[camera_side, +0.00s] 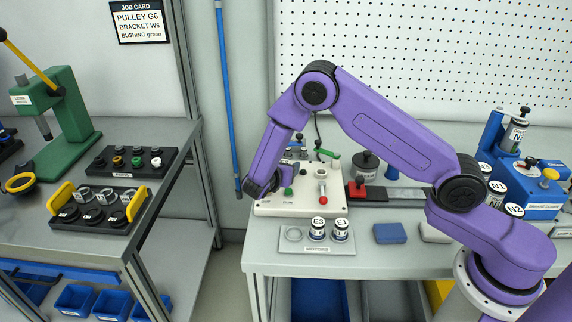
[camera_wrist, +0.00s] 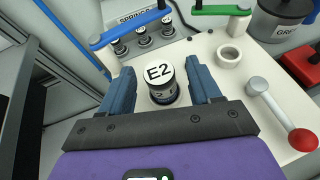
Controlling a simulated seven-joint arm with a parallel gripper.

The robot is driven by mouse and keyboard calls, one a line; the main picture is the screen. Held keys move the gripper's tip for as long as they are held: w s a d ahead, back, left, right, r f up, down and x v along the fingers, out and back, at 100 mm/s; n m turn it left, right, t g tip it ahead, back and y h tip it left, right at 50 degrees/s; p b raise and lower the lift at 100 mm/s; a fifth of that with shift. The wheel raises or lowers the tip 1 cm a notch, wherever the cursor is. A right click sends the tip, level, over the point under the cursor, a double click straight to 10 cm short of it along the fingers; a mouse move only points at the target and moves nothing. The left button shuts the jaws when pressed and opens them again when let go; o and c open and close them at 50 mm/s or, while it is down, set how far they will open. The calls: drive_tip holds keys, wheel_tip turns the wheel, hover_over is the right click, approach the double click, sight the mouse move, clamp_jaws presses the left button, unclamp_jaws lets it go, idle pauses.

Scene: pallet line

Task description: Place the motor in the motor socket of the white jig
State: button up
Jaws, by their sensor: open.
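The motor marked E2 (camera_wrist: 158,75) stands upright on the white jig (camera_wrist: 235,110), between my fingers in the wrist view. Its base is partly hidden, so I cannot tell how deep it sits in the socket. My gripper (camera_wrist: 159,68) is open, with one finger on each side of the motor. In the side view my gripper (camera_side: 262,190) is low at the left part of the white jig (camera_side: 300,208), and the motor there is hidden. Motors E3 (camera_side: 318,231) and E1 (camera_side: 341,230) stand in the grey motor tray (camera_side: 317,249), whose left place is empty.
The jig carries a blue clamp handle (camera_wrist: 130,28), a green clamp handle (camera_wrist: 222,10), a white ring (camera_wrist: 230,55) and a red-ball lever (camera_wrist: 302,139). A springs tray (camera_wrist: 142,42) is behind. A grease pot (camera_side: 366,165) and a red block (camera_side: 357,188) are to the right.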

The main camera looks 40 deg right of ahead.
drive_tip(key=v, duration=0.9)
drive_tip(key=s+d+r+m+g+y, duration=0.2)
drive_tip(key=s+r+m+y, duration=0.1)
drive_tip(key=s, duration=0.8)
drive_tip(key=s+d+r+m+g+y, duration=0.2)
drive_tip(key=s+r+m+y, duration=0.1)
drive_tip(key=s, duration=0.9)
drive_tip(key=s+d+r+m+g+y, duration=0.2)
drive_tip(key=s+m+y, duration=0.3)
drive_tip(key=s, duration=0.6)
drive_tip(key=shift+s+r+g+y, duration=0.3)
drive_tip(key=shift+r+y, duration=0.2)
drive_tip(key=shift+r, duration=0.2)
